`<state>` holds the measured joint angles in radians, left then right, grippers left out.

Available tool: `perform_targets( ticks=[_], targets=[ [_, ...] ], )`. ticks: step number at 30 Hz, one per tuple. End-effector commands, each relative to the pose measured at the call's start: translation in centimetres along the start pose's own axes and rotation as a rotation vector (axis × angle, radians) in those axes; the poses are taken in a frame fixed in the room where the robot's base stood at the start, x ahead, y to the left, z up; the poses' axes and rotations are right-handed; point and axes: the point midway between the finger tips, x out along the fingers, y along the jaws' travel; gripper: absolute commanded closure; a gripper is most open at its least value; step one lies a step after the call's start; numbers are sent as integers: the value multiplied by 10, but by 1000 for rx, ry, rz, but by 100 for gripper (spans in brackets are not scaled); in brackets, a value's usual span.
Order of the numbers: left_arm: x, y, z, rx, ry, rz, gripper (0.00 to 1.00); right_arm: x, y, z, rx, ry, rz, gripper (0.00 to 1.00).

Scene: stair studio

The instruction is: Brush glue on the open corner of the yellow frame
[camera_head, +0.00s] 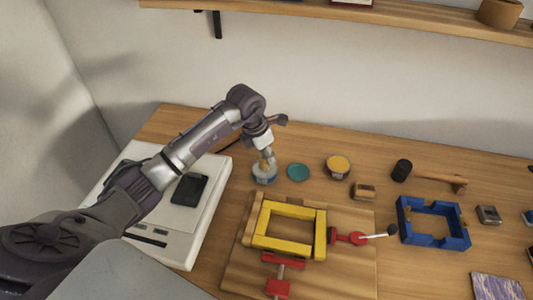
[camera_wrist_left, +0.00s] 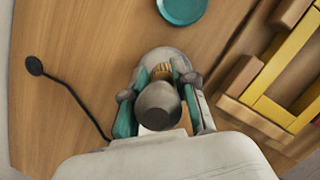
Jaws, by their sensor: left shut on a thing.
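The yellow frame (camera_head: 285,208) lies on a wooden board (camera_head: 345,280), held near red clamps. I cannot tell which corner is open. My left gripper (camera_head: 268,158) is above a small jar (camera_head: 264,174) with a blue band, left of the teal lid. In the left wrist view my left gripper (camera_wrist_left: 160,95) is shut on a rounded grey thing with a tan, ridged part, probably the brush handle (camera_wrist_left: 158,105). The glass jar (camera_wrist_left: 164,58) is just beyond it, partly hidden. The bristles are hidden. Part of the yellow frame (camera_wrist_left: 285,68) shows at the right.
A teal lid (camera_head: 298,172) and an open tin with yellow contents (camera_head: 338,165) stand right of the jar. Red clamps (camera_head: 284,262) sit at the frame. A mallet (camera_head: 430,175) and blue frame (camera_head: 432,222) lie to the right. A white device (camera_head: 184,235) is left.

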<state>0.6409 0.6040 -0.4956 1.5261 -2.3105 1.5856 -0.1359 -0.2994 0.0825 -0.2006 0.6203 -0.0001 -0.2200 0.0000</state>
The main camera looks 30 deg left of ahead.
Motion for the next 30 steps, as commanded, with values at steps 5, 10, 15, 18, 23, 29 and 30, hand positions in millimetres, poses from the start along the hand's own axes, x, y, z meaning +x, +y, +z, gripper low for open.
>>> perform_targets(
  ticks=[5, 10, 15, 18, 23, 29, 30],
  targets=[
    [2, 0, -1, 0, 0, 0, 100, 2, 0, 0, 1, 0, 0, 60],
    [4, 0, -1, 0, 0, 0, 100, 4, 0, 1, 1, 0, 0, 60],
    [6, 0, -2, 0, 0, 0, 100, 6, 0, 1, 2, 0, 0, 60],
    [8, 0, -2, 0, -1, 0, 100, 7, 0, 1, 2, 0, 0, 60],
    [8, 0, -2, 0, -1, 0, 100, 7, -2, 1, 3, 0, -1, 60],
    [8, 0, -2, 0, 0, 0, 100, 7, -4, 0, 3, 0, -4, 60],
    [8, 0, -2, 0, 0, 0, 100, 7, -4, 0, 3, 0, -4, 60]
  ],
)
